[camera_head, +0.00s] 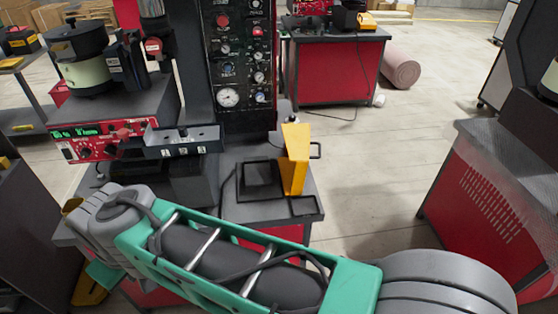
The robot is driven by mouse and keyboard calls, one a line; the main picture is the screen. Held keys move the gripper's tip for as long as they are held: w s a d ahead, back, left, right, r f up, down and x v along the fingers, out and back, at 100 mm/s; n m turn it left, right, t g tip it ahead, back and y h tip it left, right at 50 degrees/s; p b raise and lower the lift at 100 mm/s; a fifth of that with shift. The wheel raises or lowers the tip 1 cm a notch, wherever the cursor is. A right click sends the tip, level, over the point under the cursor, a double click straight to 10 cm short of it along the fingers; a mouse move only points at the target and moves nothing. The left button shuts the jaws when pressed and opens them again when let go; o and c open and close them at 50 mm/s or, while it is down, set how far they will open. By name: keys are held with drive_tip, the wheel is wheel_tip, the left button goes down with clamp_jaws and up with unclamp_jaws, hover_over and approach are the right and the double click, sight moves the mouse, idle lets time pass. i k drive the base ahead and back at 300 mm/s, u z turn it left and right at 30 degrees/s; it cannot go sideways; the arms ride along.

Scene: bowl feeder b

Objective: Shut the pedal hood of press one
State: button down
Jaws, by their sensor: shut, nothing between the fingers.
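A yellow hood (295,158) stands up steeply on the press table, at the right edge of a dark open-framed base (259,181). It looks open, with its flat side raised; I cannot see its hinge clearly. The base lies on the dark table top (235,212) in front of the black press column and panel. My teal and grey arm crosses the lower part of the view, in front of the table's near side. My gripper does not show in this view, so I cannot see where it is relative to the hood.
A red control box (85,144) with a bowl feeder (84,62) and a numbered tray (182,141) stand left of the hood. A gauge panel (240,65) rises behind. A red cabinet (480,205) stands right. Open floor (375,185) lies between it and the table.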

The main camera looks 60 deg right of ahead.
sight(294, 166)
drive_tip(key=k, duration=1.8)
drive_tip(key=z, duration=1.35)
drive_tip(key=k, duration=0.65)
drive_tip(key=u, duration=0.6)
drive_tip(key=i, duration=0.6)
drive_tip(key=u, duration=0.7)
drive_tip(key=i, duration=0.65)
drive_tip(key=z, duration=0.15)
